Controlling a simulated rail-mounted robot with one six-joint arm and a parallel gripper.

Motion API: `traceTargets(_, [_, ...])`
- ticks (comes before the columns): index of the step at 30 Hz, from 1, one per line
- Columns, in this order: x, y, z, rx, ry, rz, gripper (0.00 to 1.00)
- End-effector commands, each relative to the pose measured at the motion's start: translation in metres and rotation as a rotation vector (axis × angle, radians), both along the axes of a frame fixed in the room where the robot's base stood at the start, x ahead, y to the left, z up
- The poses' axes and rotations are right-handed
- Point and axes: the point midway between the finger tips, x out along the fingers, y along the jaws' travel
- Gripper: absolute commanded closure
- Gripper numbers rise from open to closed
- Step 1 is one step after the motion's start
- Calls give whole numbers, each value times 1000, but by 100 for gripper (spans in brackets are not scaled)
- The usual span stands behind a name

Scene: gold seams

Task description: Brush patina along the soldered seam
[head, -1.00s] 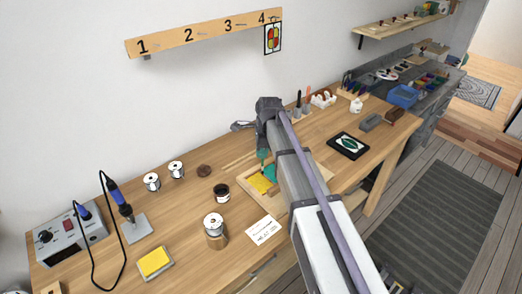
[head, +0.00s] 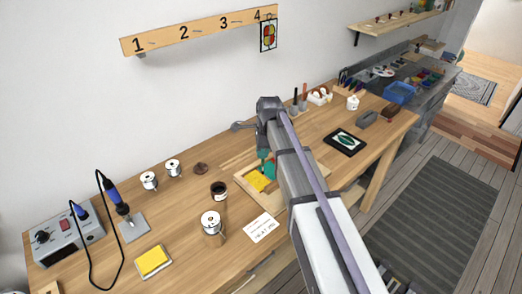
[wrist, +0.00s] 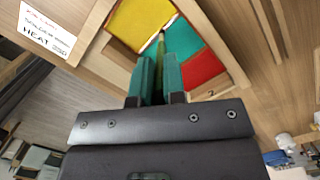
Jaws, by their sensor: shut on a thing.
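The glass panel lies in a wooden frame (head: 243,178) on the bench. In the wrist view it shows a yellow piece (wrist: 140,20), a teal piece (wrist: 188,45) and a red piece (wrist: 205,67). A pale seam runs between yellow and teal. My gripper (wrist: 160,65) has teal fingers and is shut on a thin brush (wrist: 161,46), which points at the panel near this seam. I cannot tell whether its tip touches. In the head view my gripper (head: 266,167) is over the panel, and my arm hides the panel's right part. An open dark jar (head: 219,190) stands left of the frame.
A dark tile with a leaf design (head: 345,141) lies to the right. The bench between has free room.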

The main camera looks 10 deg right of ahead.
Motion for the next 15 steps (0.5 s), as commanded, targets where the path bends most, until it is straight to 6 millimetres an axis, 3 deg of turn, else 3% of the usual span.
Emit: traceTargets(15, [-7,-4,0,0,0,0,100])
